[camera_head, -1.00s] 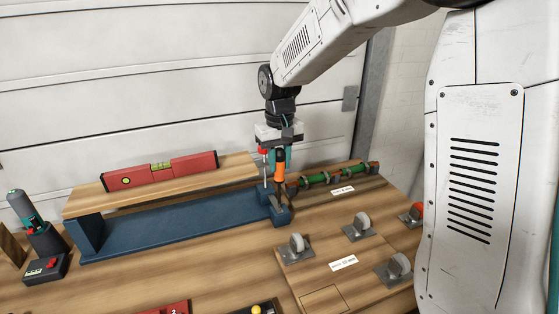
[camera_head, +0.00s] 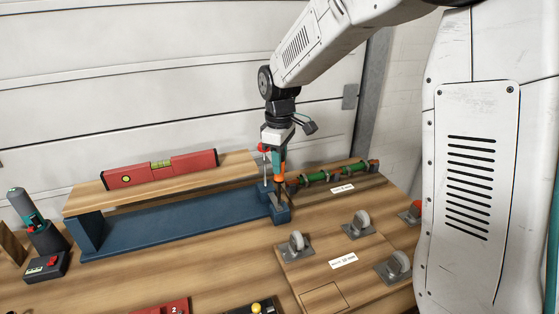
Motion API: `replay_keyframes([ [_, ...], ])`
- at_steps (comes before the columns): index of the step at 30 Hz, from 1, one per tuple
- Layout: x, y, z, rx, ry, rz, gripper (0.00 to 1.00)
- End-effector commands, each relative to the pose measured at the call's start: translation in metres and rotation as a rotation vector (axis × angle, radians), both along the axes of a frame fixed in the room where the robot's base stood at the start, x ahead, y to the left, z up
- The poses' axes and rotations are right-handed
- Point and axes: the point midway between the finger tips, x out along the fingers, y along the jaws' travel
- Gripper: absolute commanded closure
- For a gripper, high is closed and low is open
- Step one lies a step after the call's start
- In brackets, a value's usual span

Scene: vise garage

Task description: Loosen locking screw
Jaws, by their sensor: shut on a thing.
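My gripper (camera_head: 277,143) points down at the right end of the blue vise (camera_head: 180,223). It is shut on an upright screwdriver with an orange and teal handle (camera_head: 279,168). The screwdriver's shaft goes down to the small blue block (camera_head: 281,215) at the vise's right end. The locking screw itself is too small to make out, and I cannot tell whether the tip touches it. A thin upright rod with a red top (camera_head: 262,149) stands just left of the screwdriver.
A wooden board (camera_head: 90,203) lies across the vise with a red spirit level (camera_head: 160,169) on it. Grey casters (camera_head: 297,245) stand at the front right. A cordless tool in its charger (camera_head: 43,240) stands at the left.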

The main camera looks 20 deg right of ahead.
Motion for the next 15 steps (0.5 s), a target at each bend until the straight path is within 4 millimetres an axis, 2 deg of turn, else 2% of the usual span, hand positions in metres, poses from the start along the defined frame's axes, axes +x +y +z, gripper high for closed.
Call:
replay_keyframes([
  [5,-0.001,0.0,0.001,-0.001,0.004,0.027,0.98],
  [15,0.0,0.0,0.029,0.0,0.001,0.025,0.98],
])
